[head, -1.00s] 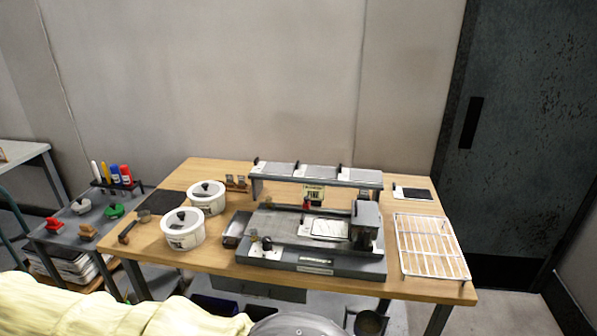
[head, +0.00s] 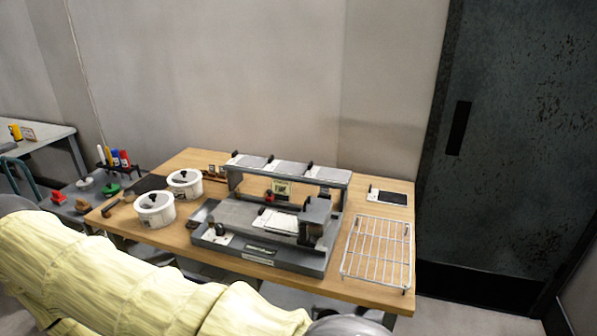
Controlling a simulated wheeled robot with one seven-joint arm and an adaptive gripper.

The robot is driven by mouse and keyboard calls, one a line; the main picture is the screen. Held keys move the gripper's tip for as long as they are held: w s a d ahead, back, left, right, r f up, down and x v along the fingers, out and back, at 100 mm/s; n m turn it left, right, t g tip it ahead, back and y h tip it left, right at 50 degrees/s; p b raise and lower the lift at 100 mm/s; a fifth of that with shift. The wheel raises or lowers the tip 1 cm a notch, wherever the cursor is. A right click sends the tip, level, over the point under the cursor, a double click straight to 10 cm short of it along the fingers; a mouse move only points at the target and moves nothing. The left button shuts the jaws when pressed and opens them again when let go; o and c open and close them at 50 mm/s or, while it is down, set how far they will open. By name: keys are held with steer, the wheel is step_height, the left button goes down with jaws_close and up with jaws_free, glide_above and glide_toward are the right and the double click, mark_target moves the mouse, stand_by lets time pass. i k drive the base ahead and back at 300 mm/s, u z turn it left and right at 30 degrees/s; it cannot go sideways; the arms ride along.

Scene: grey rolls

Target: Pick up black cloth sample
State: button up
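A small flat black piece (head: 393,198) lies on a white backing at the back right corner of the wooden table; it may be the black cloth sample. A larger dark flat sheet (head: 150,183) lies at the table's left end, partly hidden behind a white pot; I cannot tell whether it is cloth. My arm, in a pale yellow cover, crosses the bottom left of the head view. My gripper is not in view.
A grey machine (head: 270,230) fills the middle of the wooden table (head: 185,240). A white wire rack (head: 378,250) lies at the right, in front of the small black piece. Two white lidded pots (head: 155,209) stand at the left. A dark door (head: 500,150) is at the right.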

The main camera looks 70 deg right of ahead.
mark_target(279, 222)
steer(key=z, duration=1.35)
